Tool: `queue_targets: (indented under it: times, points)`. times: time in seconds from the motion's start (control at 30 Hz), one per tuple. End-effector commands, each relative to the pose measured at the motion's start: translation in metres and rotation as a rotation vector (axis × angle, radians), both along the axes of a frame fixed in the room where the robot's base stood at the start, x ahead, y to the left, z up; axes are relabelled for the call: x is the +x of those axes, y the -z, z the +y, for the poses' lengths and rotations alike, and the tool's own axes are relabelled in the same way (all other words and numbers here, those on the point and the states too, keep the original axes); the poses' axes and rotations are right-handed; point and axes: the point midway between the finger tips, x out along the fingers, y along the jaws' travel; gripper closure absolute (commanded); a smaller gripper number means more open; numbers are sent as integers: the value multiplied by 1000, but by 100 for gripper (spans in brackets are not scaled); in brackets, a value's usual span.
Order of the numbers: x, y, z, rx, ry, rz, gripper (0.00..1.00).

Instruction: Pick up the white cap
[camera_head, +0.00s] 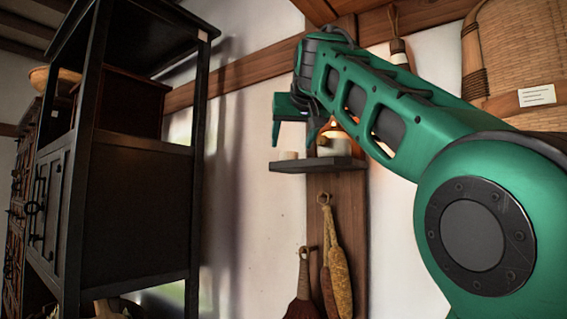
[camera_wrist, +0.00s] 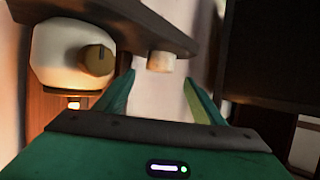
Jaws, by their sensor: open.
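The white cap (camera_head: 290,155) is small and pale and stands on the left part of a dark wall shelf (camera_head: 310,166). My gripper (camera_head: 294,132) is above the shelf near the cap, with its fingers apart and nothing between them. In the wrist view, which looks upside down, the cap (camera_wrist: 161,62) sits against the shelf (camera_wrist: 110,22), beyond the open fingertips of my gripper (camera_wrist: 158,88) and roughly centred between them. The cap and the fingers look apart.
A white rounded vessel with a brown knob (camera_wrist: 48,55) stands beside the cap on the shelf. A lit lamp (camera_head: 335,131) glows close by. A tall dark cabinet (camera_head: 130,200) stands at left. Brushes and woven items (camera_head: 337,275) hang below the shelf.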

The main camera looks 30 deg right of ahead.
Motion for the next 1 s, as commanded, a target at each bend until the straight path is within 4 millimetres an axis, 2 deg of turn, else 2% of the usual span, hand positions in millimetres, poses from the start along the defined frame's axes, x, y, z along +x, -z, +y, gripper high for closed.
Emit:
queue_targets:
  times: [0.4,0.63,0.67,0.83,1.0]
  points:
    - [41,19,-19,1,1,2,37]
    - [44,20,-19,0,0,1,37]
    - [44,20,-19,0,0,1,40]
    - [44,20,-19,0,0,1,80]
    - [44,20,-19,0,0,1,82]
